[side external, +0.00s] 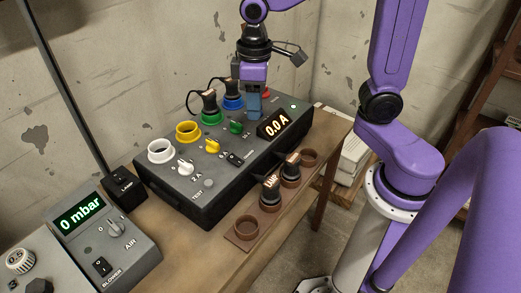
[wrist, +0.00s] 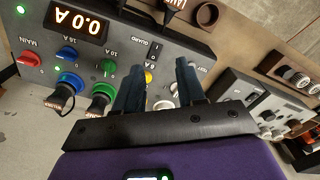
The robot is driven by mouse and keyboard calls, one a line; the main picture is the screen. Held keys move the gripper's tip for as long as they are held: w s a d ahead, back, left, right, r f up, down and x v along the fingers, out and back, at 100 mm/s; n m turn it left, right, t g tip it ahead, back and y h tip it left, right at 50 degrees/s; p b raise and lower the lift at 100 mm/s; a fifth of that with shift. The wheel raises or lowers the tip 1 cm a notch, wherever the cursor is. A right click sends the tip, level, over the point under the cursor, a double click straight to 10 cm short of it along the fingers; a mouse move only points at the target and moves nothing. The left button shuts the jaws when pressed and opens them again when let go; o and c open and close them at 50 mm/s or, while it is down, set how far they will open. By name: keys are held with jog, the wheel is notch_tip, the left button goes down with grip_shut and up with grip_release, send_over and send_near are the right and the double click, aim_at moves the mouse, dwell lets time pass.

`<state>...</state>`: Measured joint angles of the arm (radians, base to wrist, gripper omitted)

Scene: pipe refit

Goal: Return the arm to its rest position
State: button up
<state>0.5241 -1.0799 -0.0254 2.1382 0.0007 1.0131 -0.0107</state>
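My gripper (side external: 254,108) hangs above the back part of the dark control box (side external: 228,158), fingers pointing down, near the display. In the wrist view its two blue-grey fingers (wrist: 158,82) stand apart with nothing held between them, over the box's face. My purple arm reaches in from the right. No rest position is marked in either view.
The box has coloured sockets; black plugs sit at the green (side external: 210,106) and blue (side external: 233,93) ones. Its display (side external: 279,123) reads 0.0 A. A brown holder (side external: 240,243) carries two plugs in front. A grey blower unit (side external: 105,238) reads 0 mbar.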

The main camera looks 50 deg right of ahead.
jog(key=s+d+f+n, duration=0.1)
jog(key=s+n, duration=0.2)
jog(key=s, duration=0.6)
jog(key=s+d+f+n, duration=0.1)
jog(key=s+n, duration=0.2)
jog(key=s, duration=0.6)
jog(key=shift+f, duration=0.35)
jog(key=shift+w, duration=0.1)
dwell(0.5)
